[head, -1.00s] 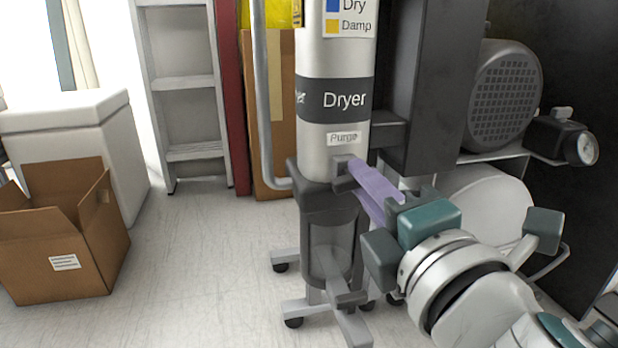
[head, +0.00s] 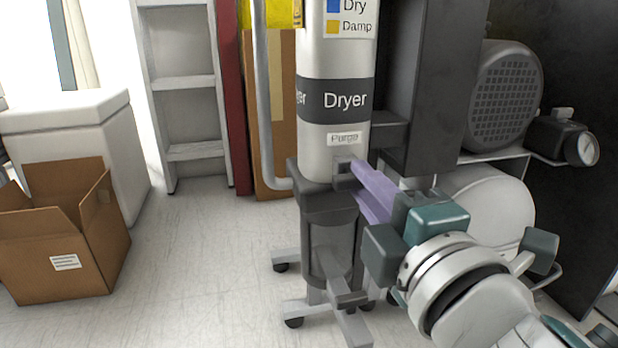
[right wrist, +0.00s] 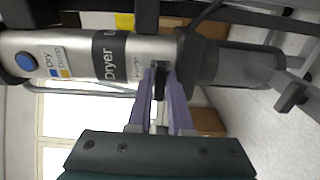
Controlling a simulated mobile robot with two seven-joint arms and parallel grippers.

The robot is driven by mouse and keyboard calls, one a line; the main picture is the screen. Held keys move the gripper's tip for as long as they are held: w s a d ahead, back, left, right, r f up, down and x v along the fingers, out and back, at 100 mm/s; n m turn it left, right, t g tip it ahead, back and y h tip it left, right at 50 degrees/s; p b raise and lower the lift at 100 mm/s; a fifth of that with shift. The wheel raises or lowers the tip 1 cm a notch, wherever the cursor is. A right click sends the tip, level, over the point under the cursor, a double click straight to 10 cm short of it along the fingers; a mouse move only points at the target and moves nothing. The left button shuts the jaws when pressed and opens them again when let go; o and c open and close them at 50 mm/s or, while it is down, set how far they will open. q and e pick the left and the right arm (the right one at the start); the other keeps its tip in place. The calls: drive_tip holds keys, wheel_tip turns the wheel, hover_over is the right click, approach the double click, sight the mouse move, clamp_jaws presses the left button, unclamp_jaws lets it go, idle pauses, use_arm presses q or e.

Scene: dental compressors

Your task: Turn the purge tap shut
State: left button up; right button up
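The dryer column (head: 318,151) stands in the middle of the head view, with a "Purge" label (head: 343,138) near its lower end. The purge tap is a small dark part just below that label; in the right wrist view the tap (right wrist: 158,78) sits between the two purple fingertips. My right gripper (head: 358,172) reaches in from the lower right, its fingers closed about the tap; they hide most of it in the head view. The right wrist view shows the gripper (right wrist: 159,75) with one finger on each side of the tap. My left gripper is not in view.
A clear-sided bowl (head: 332,245) hangs under the dryer above a wheeled stand (head: 345,318). A grey pipe (head: 264,110) runs along the column's left. A motor (head: 505,95), white tank (head: 490,205) and gauge (head: 582,149) are at right. An open carton (head: 60,235) stands left; floor between is clear.

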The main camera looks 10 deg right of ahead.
drive_tip(key=o, duration=0.4)
drive_tip(key=shift+s+d+b, duration=0.2)
drive_tip(key=shift+s+b, duration=0.25)
drive_tip(key=shift+s, duration=4.55)
